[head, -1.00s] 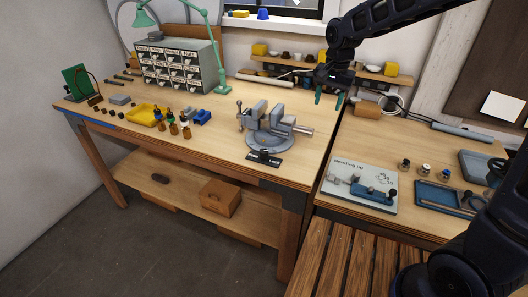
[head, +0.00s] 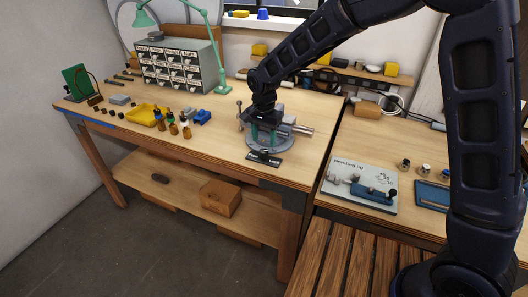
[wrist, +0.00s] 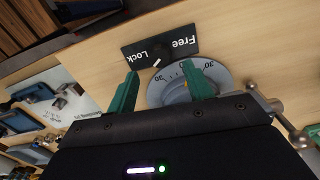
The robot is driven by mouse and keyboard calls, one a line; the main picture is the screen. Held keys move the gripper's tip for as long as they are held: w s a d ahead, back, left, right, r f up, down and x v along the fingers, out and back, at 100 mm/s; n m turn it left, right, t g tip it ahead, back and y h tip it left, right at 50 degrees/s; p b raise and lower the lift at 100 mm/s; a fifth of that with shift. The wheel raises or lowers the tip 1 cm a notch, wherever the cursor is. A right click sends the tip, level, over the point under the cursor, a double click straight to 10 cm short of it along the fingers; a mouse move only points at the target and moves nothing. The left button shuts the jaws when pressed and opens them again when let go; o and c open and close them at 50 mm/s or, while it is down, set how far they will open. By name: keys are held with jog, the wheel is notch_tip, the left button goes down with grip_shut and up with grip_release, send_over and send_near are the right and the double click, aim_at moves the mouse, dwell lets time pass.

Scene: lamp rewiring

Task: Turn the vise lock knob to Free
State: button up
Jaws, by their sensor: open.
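The grey vise (head: 285,130) stands on the workbench, largely covered by my arm in the head view. Its round base with a degree scale (wrist: 168,80) shows in the wrist view. A black plate (wrist: 160,44) marked Lock and Free lies at the base's edge; it also shows in the head view (head: 264,159). A small white mark (wrist: 157,63) sits at the plate's edge, closer to the word Lock. The lock knob's full shape is hard to make out. My gripper (wrist: 162,82) is open and empty above the base, its green fingers pointing down towards the plate.
A drawer cabinet (head: 178,66) and green lamp stand at the back left. A yellow tray (head: 142,115) and small bottles lie left of the vise. The vise's handle (wrist: 292,130) is close to my gripper's right side. A printed board (head: 358,185) lies on the right bench.

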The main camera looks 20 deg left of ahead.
aim_at(264, 151)
notch_tip(264, 151, down, 7)
jog(key=shift+r, duration=0.2)
dwell(0.3)
jog(key=c, duration=1)
